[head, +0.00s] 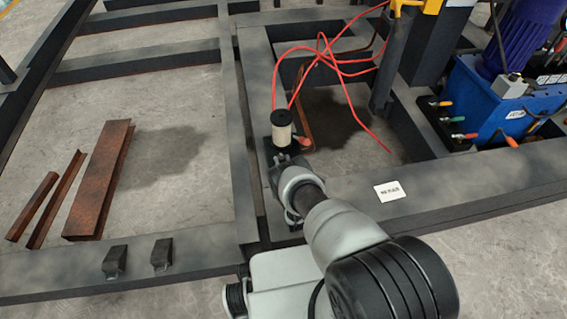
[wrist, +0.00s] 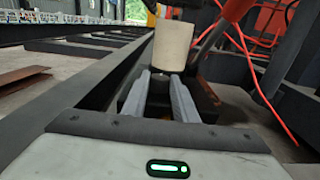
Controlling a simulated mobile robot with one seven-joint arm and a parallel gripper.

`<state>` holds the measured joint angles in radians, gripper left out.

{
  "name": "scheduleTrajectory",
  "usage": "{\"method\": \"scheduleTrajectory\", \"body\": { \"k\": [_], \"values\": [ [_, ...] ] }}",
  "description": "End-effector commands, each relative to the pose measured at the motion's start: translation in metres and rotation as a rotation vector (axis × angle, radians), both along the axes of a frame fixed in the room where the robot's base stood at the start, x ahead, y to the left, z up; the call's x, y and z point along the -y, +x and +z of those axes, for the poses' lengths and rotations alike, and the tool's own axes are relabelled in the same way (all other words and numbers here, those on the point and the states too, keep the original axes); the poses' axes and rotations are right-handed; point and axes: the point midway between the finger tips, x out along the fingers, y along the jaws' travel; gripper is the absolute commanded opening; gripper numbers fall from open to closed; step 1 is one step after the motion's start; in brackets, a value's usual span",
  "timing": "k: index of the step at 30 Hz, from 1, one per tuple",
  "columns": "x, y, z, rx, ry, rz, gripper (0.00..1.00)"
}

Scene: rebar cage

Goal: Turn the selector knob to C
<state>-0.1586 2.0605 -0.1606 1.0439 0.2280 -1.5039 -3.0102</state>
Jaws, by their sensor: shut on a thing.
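My gripper (head: 284,158) is in front of a cream cylinder (head: 282,132) with a dark top, which stands on the steel frame. In the wrist view, the two grey fingers (wrist: 160,86) are shut on a dark piece (wrist: 159,103) just in front of the cylinder (wrist: 170,45). I cannot make out its shape, so I cannot tell if it is the selector knob. No letter C or other position mark is readable. A red-orange part (head: 305,142) sits right beside the cylinder; it looms at the top of the wrist view (wrist: 237,9).
Red cables (head: 325,55) loop behind the cylinder. A blue unit (head: 490,95) with several coloured levers (head: 455,119) stands at the right. A white label (head: 387,191) lies on the front beam (head: 440,190). Rusty steel pieces (head: 98,180) lie on the floor at left.

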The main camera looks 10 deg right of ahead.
Motion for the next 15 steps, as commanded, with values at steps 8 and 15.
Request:
{"method": "scheduleTrajectory", "body": {
  "k": [8, 15],
  "values": [
    [-0.0006, 0.0011, 0.0007, 0.001, 0.001, -0.005, 0.03],
    [-0.0003, 0.0007, 0.0005, 0.001, 0.000, -0.005, 0.44]
  ]
}}
